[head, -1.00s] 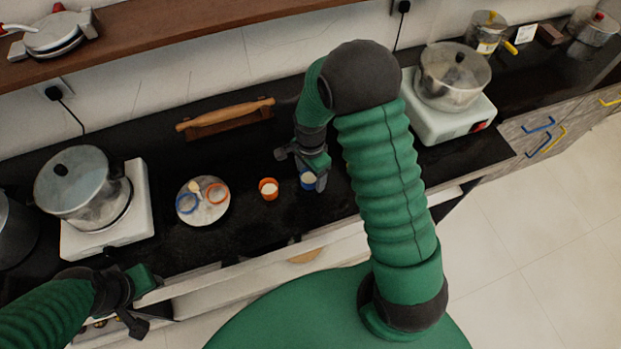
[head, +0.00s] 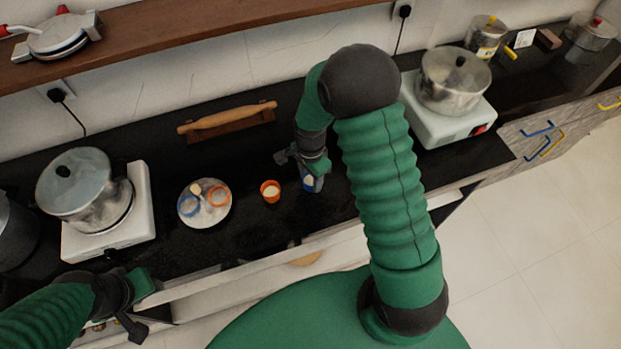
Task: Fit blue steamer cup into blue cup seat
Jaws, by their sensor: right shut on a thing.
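The blue steamer cup (head: 309,184) with white filling stands out at the tip of my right gripper (head: 311,174), which is shut on it. The gripper hides part of the cup, and I cannot tell whether the cup touches the counter. The blue cup seat (head: 188,207) is a blue ring on the left of a round pale plate (head: 207,221), well to the left of the cup. It looks empty. An orange ring seat (head: 217,196) lies beside it on the plate. My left gripper (head: 138,305) is open and empty at the counter's front edge.
An orange cup (head: 270,191) with white filling stands between the plate and the blue cup. A rolling pin (head: 227,117) lies on a stand behind. A pot (head: 82,184) on a white stove stands left, another pot (head: 453,80) right. A small pale spoon-like thing (head: 197,189) lies on the plate.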

